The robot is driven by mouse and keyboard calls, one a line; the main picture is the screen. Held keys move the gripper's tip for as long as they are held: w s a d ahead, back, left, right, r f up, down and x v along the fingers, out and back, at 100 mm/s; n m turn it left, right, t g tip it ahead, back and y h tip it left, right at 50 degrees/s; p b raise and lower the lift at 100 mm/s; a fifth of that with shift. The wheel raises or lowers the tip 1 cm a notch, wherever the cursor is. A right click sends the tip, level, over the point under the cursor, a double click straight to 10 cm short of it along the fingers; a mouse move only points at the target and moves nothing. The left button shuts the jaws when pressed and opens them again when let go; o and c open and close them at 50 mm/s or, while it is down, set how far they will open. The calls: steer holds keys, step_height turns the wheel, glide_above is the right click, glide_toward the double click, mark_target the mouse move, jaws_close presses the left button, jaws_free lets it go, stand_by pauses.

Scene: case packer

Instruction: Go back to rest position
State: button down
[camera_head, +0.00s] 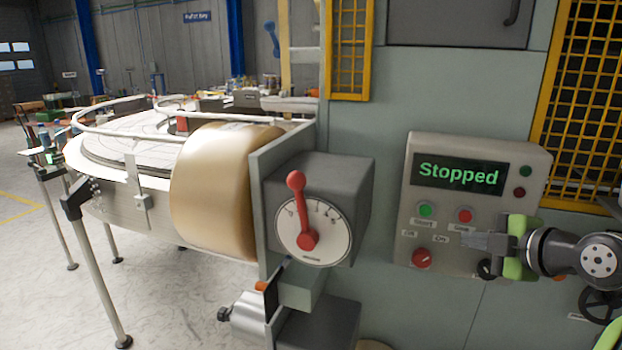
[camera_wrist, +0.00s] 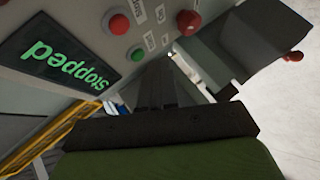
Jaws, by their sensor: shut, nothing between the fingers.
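My gripper (camera_head: 468,240) is at the right of the head view, in front of the lower right part of the grey control panel (camera_head: 402,245). Its fingers are closed together and hold nothing. They point left, just below the red button (camera_head: 465,215). I cannot tell whether they touch the panel. In the wrist view the shut fingers (camera_wrist: 157,82) point toward the panel, near the green button (camera_wrist: 137,54). The panel's display (camera_head: 458,175) reads "Stopped" in green. A green button (camera_head: 425,210) and a red knob (camera_head: 421,258) are left of the fingers.
A grey box with a red lever on a round dial (camera_head: 313,232) juts out left of the panel. Behind it are a tan roller (camera_head: 215,190) and a round conveyor table (camera_head: 115,150). Yellow mesh guards (camera_head: 352,50) flank the machine. Open floor lies at lower left.

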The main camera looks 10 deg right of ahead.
steer(key=s+a+f+m+g, duration=0.2)
steer(key=a+f+m, duration=0.15)
steer(key=a, duration=0.75)
steer(key=s+a+f+m+g, duration=0.25)
steer(key=a+m, duration=0.25)
steer(key=a, duration=0.7)
steer(key=s+a+f+m+g, duration=0.1)
steer(key=s+f+m, duration=0.2)
steer(key=s, duration=0.3)
steer(key=s+a+f+m+g+h, duration=0.1)
steer(key=s+f+m+g, duration=0.1)
steer(key=s+f+m, duration=0.2)
steer(key=s, duration=0.3)
steer(key=shift+s+a, duration=0.2)
steer(key=shift+a, duration=0.05)
